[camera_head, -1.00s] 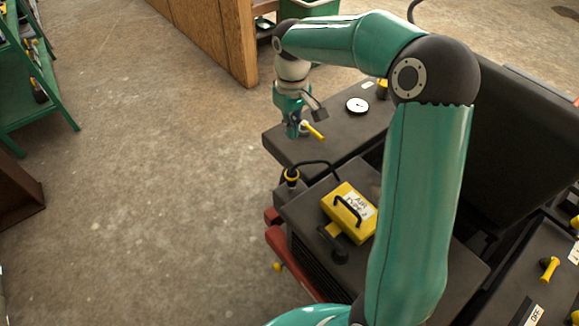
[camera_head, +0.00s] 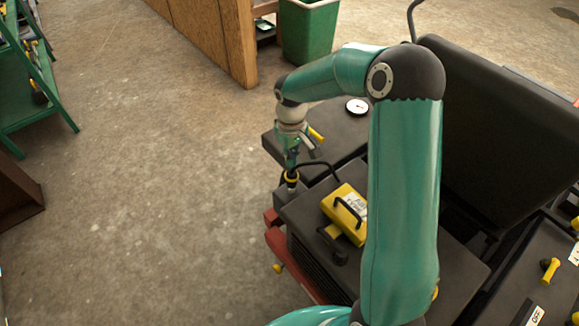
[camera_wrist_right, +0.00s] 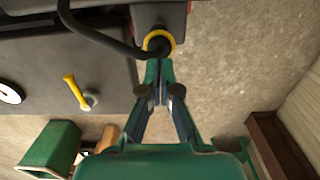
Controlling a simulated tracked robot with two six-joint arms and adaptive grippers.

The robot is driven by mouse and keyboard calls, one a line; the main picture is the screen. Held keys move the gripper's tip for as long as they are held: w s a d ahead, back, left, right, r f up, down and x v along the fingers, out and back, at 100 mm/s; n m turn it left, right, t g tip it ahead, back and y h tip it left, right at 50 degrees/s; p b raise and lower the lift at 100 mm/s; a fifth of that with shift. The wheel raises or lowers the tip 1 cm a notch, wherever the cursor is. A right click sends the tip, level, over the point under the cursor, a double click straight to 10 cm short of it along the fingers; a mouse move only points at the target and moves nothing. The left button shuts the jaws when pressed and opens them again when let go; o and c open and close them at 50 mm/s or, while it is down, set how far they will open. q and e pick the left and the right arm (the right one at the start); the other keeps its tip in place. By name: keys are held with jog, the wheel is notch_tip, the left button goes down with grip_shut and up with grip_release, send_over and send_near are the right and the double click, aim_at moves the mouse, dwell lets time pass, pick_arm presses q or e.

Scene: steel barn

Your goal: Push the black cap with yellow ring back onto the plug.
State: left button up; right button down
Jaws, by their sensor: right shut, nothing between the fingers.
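The black cap with the yellow ring (camera_head: 291,177) sits at the near left corner of the dark machine, with a black hose (camera_head: 322,164) running from it. In the right wrist view the cap (camera_wrist_right: 159,44) shows its yellow ring around a dark centre. The plug is not distinctly visible, and I cannot tell how far the cap sits on it. My right gripper (camera_head: 291,163) points down just above the cap. In the wrist view its fingers (camera_wrist_right: 159,80) are together and empty, with the tips at the ring's edge; contact is unclear. My left gripper is not in view.
A yellow-handled valve (camera_head: 316,134) and a white gauge (camera_head: 357,106) stand on the machine top behind. A yellow box with a black handle (camera_head: 343,212) is right of the cap. A green bin (camera_head: 309,32) stands behind. Floor at left is open.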

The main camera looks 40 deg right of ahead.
aim_at(291, 173)
jog(key=shift+f, duration=1.7)
notch_tip(291, 173, down, 4)
jog(key=b, duration=0.3)
jog(key=shift+r, duration=0.15)
jog(key=shift+s+a+r, duration=0.1)
